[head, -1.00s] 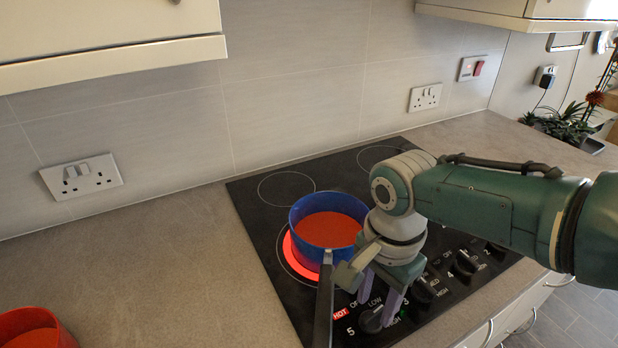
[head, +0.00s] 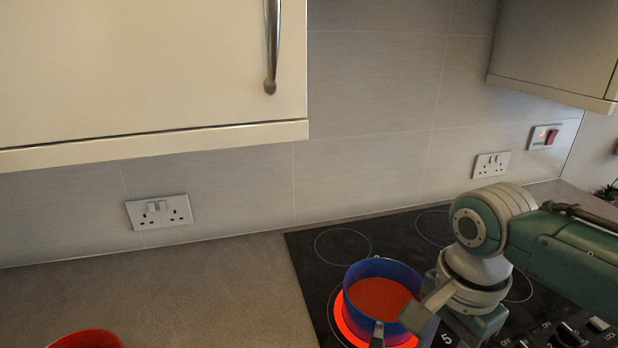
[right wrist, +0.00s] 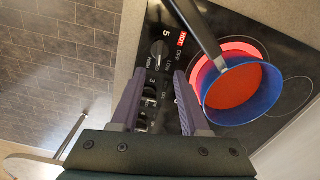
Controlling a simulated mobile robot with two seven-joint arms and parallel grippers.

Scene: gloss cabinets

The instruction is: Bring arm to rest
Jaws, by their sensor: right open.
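My right gripper (head: 462,335) is open and empty beside the blue saucepan on the hob; the lower frame edge cuts off its fingers in the head view. In the right wrist view my right gripper (right wrist: 158,85) has its two purple fingers spread apart, with hob knobs (right wrist: 158,48) showing beyond and between them. The saucepan (head: 412,272) holds orange-red contents and sits on a glowing red burner (head: 347,322). The pan also shows in the right wrist view (right wrist: 270,100), right of the fingers. My left gripper is not in view.
The pan's dark handle (right wrist: 192,28) extends near the right finger. The black hob (head: 312,272) has more ring zones behind. Wall cabinets (head: 150,70) hang above. A red container (head: 86,340) is at lower left.

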